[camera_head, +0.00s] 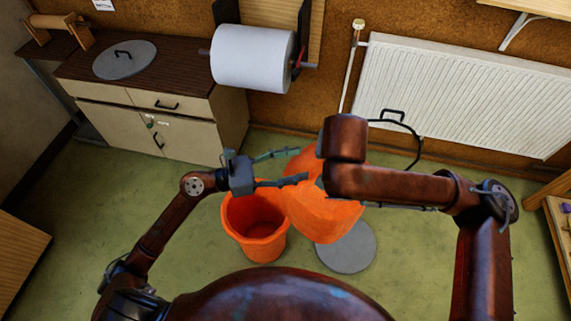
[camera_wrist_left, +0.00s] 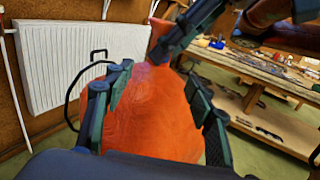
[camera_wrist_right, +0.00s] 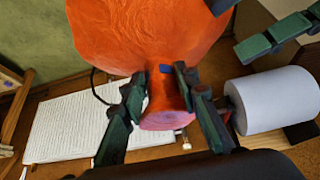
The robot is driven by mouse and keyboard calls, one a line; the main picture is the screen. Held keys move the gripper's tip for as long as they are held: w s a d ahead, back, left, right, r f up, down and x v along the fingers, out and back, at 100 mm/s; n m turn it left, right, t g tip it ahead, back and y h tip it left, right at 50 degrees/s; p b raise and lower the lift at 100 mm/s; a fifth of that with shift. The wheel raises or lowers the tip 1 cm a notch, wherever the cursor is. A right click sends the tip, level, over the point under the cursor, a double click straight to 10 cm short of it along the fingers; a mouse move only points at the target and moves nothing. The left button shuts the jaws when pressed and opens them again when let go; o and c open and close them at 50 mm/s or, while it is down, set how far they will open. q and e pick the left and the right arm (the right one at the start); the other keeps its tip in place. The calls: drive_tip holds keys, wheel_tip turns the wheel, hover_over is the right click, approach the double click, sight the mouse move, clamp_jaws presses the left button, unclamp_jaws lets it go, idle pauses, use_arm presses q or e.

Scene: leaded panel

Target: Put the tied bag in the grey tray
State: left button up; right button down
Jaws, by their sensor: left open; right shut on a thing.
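The tied bag (camera_head: 325,212) is orange and full, and hangs above the floor beside the orange bucket. In the right wrist view the bag (camera_wrist_right: 145,30) shows its gathered neck with a blue tie. My right gripper (camera_wrist_right: 160,78) is shut on that neck; in the head view my right arm hides it. My left gripper (camera_head: 300,166) is open, its fingers pointing at the bag from the left. In the left wrist view the bag (camera_wrist_left: 155,115) fills the space between the open fingers; I cannot tell if they touch it. A flat round grey disc (camera_head: 350,256), possibly the grey tray, lies on the floor, partly behind the bag.
An orange bucket (camera_head: 256,246) stands on the green floor, left of the disc. A cabinet (camera_head: 190,140) with a grey handled lid (camera_head: 124,60) stands at the back left. A paper roll (camera_head: 252,58) and a radiator (camera_head: 455,95) are along the wall. A workbench (camera_wrist_left: 265,85) is at the right.

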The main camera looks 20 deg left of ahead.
use_arm(q)
drive_tip(key=x, duration=0.9)
drive_tip(key=shift+w+d, duration=0.15)
drive_tip(key=shift+d, duration=0.05)
use_arm(e)
drive_tip(key=shift+r, duration=0.2)
use_arm(q)
drive_tip(key=shift+c, duration=0.4)
clamp_jaws()
drive_tip(key=shift+r, duration=0.2)
use_arm(e)
drive_tip(key=c, duration=1.8)
unclamp_jaws()
drive_tip(key=shift+c, duration=0.2)
drive_tip(key=o, duration=0.4)
drive_tip(key=shift+f, duration=0.1)
drive_tip(key=shift+o, duration=0.2)
